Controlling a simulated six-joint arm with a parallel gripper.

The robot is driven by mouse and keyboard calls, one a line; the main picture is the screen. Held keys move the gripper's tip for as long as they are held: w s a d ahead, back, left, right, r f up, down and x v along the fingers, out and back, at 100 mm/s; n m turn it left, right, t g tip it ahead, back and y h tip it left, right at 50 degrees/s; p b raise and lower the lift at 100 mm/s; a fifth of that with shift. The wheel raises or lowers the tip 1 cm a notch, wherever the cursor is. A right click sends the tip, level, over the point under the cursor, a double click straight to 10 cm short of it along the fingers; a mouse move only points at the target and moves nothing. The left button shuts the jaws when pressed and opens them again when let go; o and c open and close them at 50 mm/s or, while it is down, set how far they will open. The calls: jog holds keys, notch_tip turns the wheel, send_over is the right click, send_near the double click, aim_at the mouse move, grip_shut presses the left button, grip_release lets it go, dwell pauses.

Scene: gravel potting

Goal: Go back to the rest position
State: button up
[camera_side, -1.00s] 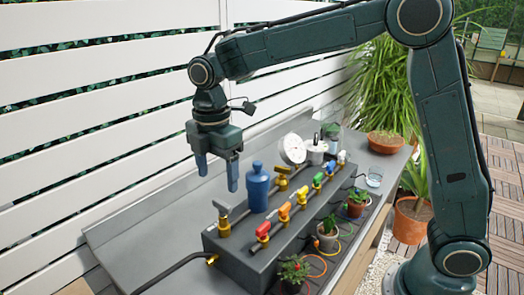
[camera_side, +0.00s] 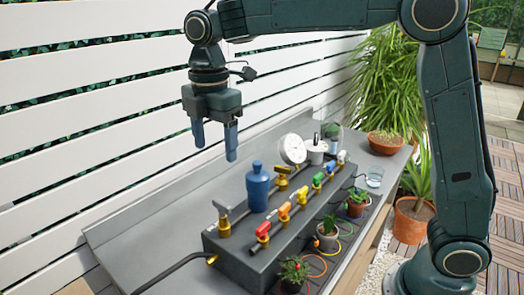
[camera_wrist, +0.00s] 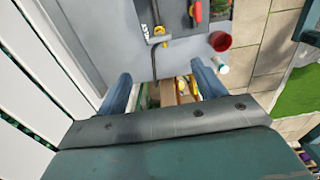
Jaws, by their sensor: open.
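My gripper (camera_side: 214,138) is open and empty, with its two blue fingers pointing down. It hangs in the air above the left part of the bench, higher than the blue bottle-shaped part (camera_side: 257,187) on the grey manifold block (camera_side: 240,250). In the wrist view, the fingers of my gripper (camera_wrist: 165,88) stand apart with nothing held between them. Below them are the bench surface (camera_wrist: 95,35), a yellow fitting (camera_wrist: 158,31) and a red valve handle (camera_wrist: 196,12).
The manifold carries a row of coloured valves (camera_side: 284,212) and a round white gauge (camera_side: 293,148). Small potted plants (camera_side: 294,270) stand along its front. A glass (camera_side: 375,176) and a terracotta bowl (camera_side: 385,143) are farther right. A white slatted fence (camera_side: 90,130) runs behind the bench.

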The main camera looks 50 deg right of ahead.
jog(key=s+d+r+m+t, duration=0.3)
jog(key=s+d+m, duration=0.5)
jog(key=s, duration=0.4)
jog(key=s+d+f+m+t, duration=0.1)
jog(key=s+d+f+m, duration=0.1)
jog(key=s+m, duration=0.3)
jog(key=s+d+f+m+t, duration=0.1)
jog(key=s+d+f+m, duration=0.2)
jog(key=s+m, duration=0.2)
jog(key=s, duration=0.3)
jog(key=shift+f+t, duration=0.2)
jog(key=shift+t, duration=0.1)
